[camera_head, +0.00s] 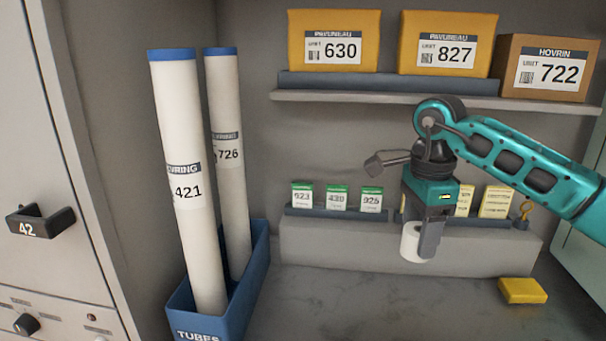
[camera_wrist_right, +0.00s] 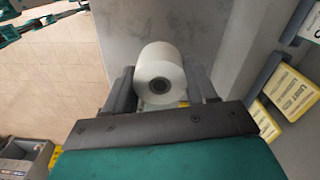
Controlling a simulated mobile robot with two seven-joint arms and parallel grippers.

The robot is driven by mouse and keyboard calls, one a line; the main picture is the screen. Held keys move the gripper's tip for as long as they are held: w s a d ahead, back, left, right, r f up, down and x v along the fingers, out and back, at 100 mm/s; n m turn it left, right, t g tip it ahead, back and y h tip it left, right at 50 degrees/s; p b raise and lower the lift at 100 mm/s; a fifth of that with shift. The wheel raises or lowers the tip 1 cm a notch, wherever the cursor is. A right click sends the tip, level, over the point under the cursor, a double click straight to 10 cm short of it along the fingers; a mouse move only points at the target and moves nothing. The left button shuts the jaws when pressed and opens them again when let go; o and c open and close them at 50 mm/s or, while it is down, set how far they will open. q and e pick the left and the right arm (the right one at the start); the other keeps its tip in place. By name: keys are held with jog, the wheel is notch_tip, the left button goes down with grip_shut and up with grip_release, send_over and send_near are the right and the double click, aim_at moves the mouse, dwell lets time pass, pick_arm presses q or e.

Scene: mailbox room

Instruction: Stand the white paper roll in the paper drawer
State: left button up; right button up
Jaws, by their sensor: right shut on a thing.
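The white paper roll (camera_head: 411,241) is held in my right gripper (camera_head: 428,238), above the grey counter and in front of the low ledge. In the right wrist view the roll (camera_wrist_right: 160,75) sits between the two fingers of the right gripper (camera_wrist_right: 162,88), with the dark hole of its core facing the camera. In the head view the gripper's near finger covers part of the roll. I cannot make out a paper drawer for certain in these views. My left gripper does not show.
A blue bin (camera_head: 258,262) labelled TUBES holds two tall tubes at the left. A yellow block (camera_head: 522,290) lies on the counter at the right. The upper shelf (camera_head: 400,98) bears parcels. Small labelled packets (camera_head: 337,198) stand on the ledge. A cabinet handle (camera_head: 40,221) marked 42 juts out.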

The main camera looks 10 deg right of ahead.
jog(key=s+a+f+n, duration=0.2)
jog(key=s+f+n, duration=0.2)
jog(key=n, duration=0.5)
jog(key=s+a+f+n+p, duration=0.1)
jog(key=s+a+f+n, duration=0.2)
jog(key=n, duration=0.6)
jog(key=shift+s+f, duration=0.6)
jog(key=shift+s, duration=0.7)
